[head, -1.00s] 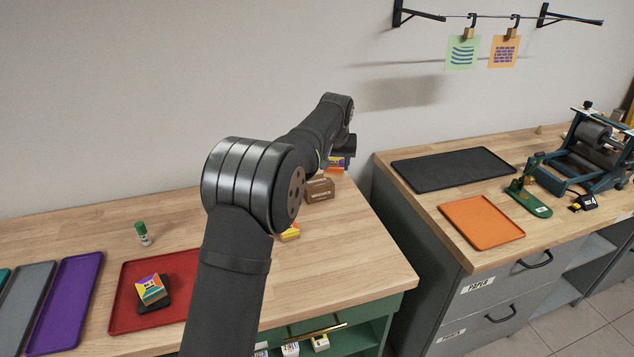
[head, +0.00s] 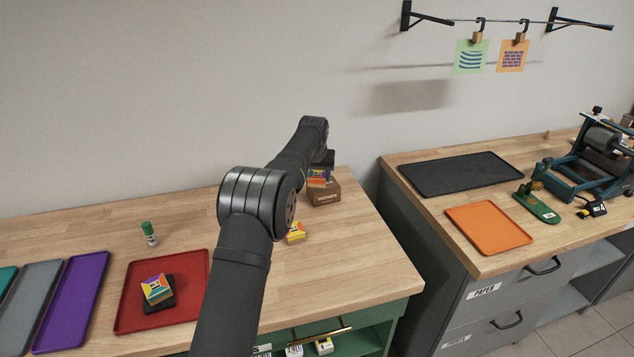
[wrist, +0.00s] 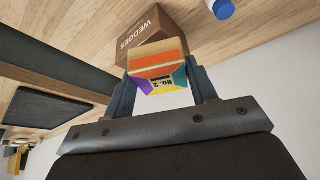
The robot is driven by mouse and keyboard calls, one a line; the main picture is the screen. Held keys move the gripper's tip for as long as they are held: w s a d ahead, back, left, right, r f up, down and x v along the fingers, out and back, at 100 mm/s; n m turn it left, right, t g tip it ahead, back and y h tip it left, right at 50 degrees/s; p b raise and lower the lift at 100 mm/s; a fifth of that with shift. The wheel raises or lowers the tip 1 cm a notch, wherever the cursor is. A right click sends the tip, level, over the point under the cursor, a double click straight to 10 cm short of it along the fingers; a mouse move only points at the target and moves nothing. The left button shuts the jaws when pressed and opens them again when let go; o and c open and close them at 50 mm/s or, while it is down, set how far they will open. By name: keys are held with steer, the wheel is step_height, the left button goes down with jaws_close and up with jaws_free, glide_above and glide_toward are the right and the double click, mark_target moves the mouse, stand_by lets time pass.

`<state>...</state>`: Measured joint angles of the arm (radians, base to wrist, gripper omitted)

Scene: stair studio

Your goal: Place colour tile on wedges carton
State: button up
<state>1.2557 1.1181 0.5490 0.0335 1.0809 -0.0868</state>
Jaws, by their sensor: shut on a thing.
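My gripper (wrist: 160,92) is shut on a colour tile (wrist: 158,62), a small block with an orange band, purple, yellow and teal patches and a "No. 2" label. In the head view the tile (head: 319,179) shows at the upper left of the brown wedges carton (head: 326,197), partly over it in the picture. The carton, lettered "WEDGES", is behind the tile in the wrist view (wrist: 150,18). I cannot tell whether tile and carton touch. My arm hides most of the gripper in the head view.
A yellow-topped block (head: 296,232) lies on the bench in front of the carton. A red tray (head: 190,290) holds another coloured block (head: 156,289) on a black pad. A green-capped stick (head: 149,234) stands behind it. A blue cap (wrist: 222,8) shows near the carton.

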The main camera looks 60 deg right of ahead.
mark_target(317, 178)
steer(key=shift+f, duration=1.4)
steer(key=shift+f, duration=0.1)
steer(key=o, duration=1)
steer(key=v, duration=1.2)
